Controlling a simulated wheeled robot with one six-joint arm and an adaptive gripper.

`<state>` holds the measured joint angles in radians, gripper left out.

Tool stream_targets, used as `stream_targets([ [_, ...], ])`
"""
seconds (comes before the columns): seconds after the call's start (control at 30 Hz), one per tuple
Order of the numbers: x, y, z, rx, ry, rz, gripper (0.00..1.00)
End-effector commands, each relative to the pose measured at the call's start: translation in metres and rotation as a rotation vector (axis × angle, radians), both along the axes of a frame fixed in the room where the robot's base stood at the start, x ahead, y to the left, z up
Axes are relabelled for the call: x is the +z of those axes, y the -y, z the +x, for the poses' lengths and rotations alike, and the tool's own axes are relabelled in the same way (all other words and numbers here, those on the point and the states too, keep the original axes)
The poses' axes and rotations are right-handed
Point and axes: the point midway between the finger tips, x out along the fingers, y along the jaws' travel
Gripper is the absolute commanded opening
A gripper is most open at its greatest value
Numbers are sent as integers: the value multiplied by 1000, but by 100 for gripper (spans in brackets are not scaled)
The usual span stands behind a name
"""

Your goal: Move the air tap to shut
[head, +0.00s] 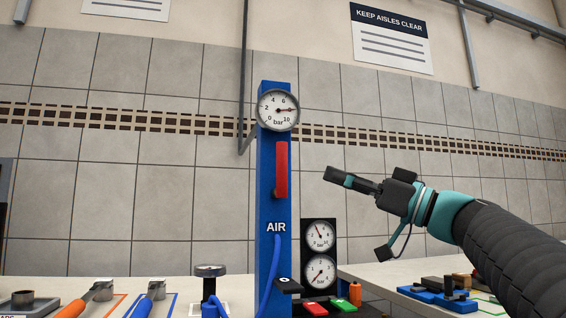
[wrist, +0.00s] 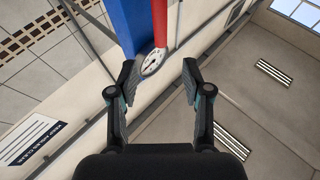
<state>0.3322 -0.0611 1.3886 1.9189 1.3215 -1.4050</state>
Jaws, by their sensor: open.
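The air tap is a red lever (head: 282,169) on a blue post (head: 272,220) marked AIR. The lever stands upright, along the post, below a round gauge (head: 278,110). My gripper (head: 337,177) is to the right of the lever in the head view, apart from it. In the wrist view the jaws (wrist: 158,75) are open with nothing between their tips. The red lever (wrist: 160,22) and the blue post (wrist: 128,25) show beyond the tips at the top, with the gauge (wrist: 154,61) just past them. The lever's pivot is hard to make out.
Two gauges on a black panel (head: 319,255) stand right of the post, with red and green buttons (head: 315,309) below. A blue hose (head: 272,275) runs down the post. Tools with orange (head: 72,308) and blue handles lie on the left bench. Space around my gripper is clear.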

Motion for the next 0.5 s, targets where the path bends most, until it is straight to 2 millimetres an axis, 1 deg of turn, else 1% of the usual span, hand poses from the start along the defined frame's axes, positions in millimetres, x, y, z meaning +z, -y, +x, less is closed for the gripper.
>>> stream_targets([
  [0.17, 10, -15, 7, 4, 6, 3, 49],
  [0.5, 34, -66, 36, 5, 2, 2, 49],
])
